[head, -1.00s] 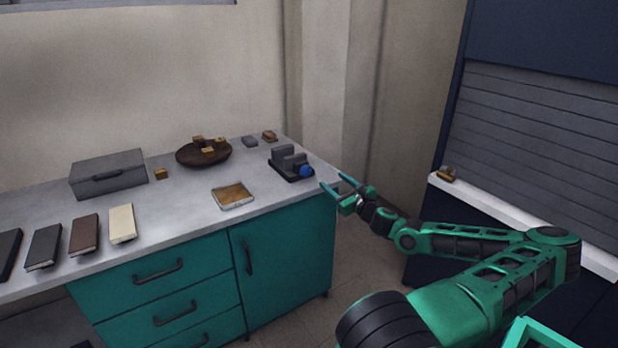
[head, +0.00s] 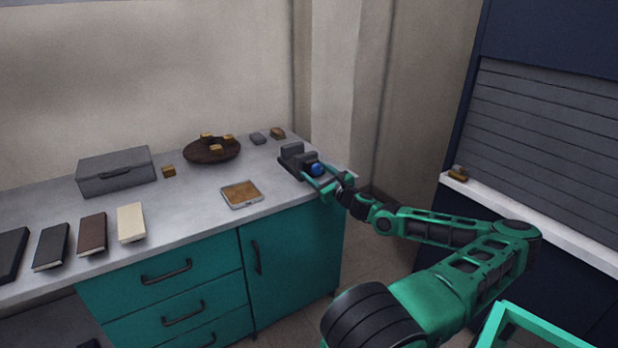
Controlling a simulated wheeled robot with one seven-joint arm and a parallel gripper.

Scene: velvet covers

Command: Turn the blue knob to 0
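The blue knob (head: 317,170) sits on the front of a small dark grey device (head: 291,158) at the right end of the counter. My gripper (head: 314,178) is right at the knob, its green fingers reaching in from the right. The fingers look spread, one on the near side of the knob and one towards its far side. I cannot tell whether they touch it. The knob's marks and its setting are too small to read.
The counter (head: 190,205) carries a grey box (head: 117,172), a dark bowl (head: 212,151) with small brown blocks, a shallow tray (head: 241,204) and several books. A pale ledge (head: 530,221) runs along the shuttered unit at right. Free counter lies left of the device.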

